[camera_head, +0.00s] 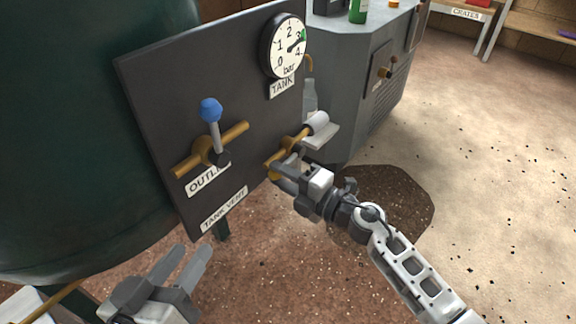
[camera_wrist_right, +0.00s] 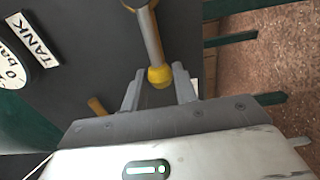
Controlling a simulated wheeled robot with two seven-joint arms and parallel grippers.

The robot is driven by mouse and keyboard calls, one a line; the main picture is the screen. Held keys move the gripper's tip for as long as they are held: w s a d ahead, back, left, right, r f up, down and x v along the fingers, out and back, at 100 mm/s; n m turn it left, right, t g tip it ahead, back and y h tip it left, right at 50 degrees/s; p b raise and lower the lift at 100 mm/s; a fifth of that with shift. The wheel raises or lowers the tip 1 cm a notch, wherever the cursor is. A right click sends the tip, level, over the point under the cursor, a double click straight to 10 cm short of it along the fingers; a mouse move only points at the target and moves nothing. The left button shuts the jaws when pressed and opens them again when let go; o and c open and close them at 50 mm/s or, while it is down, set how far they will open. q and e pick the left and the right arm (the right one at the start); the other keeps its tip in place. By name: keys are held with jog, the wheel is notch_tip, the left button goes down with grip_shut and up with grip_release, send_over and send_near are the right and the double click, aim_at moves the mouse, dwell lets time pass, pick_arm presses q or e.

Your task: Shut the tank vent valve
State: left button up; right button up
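The tank vent valve on the dark panel (camera_head: 150,85) has a brass pipe (camera_head: 303,134) and a grey lever (camera_wrist_right: 150,38) with a yellow knob (camera_wrist_right: 160,77). My right gripper (camera_head: 277,176) is at this lever and partly hides it in the head view. In the right wrist view its fingers (camera_wrist_right: 158,88) are apart, with the yellow knob between or just beyond their tips; contact is not clear. The TANK VENT label (camera_head: 224,208) is at the panel's lower edge. My left gripper (camera_head: 190,256) is open and empty, low at the left, apart from the panel.
The outlet valve has a blue-knobbed lever (camera_head: 211,111) standing up. A gauge (camera_head: 286,46) reads near 3. A white roll (camera_head: 317,122) sits at the vent pipe's end, above a small ledge (camera_head: 322,136). A grey cabinet (camera_head: 350,95) stands behind. Floor at right is open.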

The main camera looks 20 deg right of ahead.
jog(key=shift+w+d+r+m+p, duration=0.15)
jog(key=shift+r+m+p, duration=1.25)
jog(key=shift+p, duration=1.05)
jog(key=shift+f, duration=0.25)
jog(key=shift+r, duration=0.1)
